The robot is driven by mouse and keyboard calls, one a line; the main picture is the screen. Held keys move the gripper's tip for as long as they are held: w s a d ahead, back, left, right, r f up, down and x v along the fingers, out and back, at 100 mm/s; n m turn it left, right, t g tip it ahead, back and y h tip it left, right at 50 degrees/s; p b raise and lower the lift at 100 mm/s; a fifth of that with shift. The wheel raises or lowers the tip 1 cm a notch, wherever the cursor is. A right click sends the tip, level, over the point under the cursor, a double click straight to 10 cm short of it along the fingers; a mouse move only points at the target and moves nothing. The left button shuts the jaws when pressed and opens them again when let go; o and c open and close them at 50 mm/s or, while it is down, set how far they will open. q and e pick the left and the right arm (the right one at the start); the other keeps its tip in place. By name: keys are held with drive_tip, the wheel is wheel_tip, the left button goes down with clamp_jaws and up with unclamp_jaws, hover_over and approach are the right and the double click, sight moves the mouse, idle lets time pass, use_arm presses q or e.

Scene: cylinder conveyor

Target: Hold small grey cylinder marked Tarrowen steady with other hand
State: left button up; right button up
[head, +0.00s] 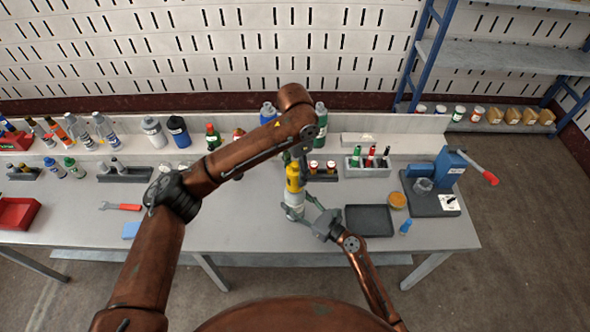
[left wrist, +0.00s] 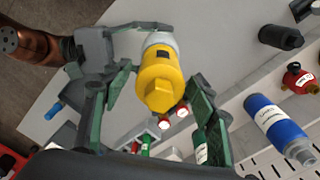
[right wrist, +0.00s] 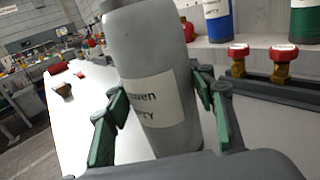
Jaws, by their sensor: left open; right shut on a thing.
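The small grey cylinder (head: 294,199) stands upright near the front middle of the bench, with a yellow cap (head: 293,178) on top. In the right wrist view the grey body (right wrist: 155,75) fills the middle, and its label shows only in part, ending in "wen". My right gripper (head: 308,211) is shut on the grey body from the right and front. My left gripper (head: 294,160) is open above. In the left wrist view its fingers stand apart on either side of the yellow cap (left wrist: 160,75), with gaps visible. My left arm hides part of the bench behind.
A black tray (head: 369,221) lies right of the cylinder, with an orange round item (head: 397,200) beside it. A vise (head: 440,178) with a red handle stands at the right end. Holders and bottles line the back. Bench left of the cylinder is fairly clear.

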use_arm(q)
drive_tip(key=m, duration=0.6)
drive_tip(key=shift+f, duration=0.1)
idle(0.4)
drive_tip(key=shift+f, duration=1.15)
drive_tip(key=shift+c, duration=0.4)
drive_tip(key=c, duration=1.2)
drive_tip(key=n, duration=0.4)
drive_tip(key=shift+n, duration=0.4)
drive_tip(key=shift+c, duration=0.2)
drive_tip(key=shift+n, duration=0.7)
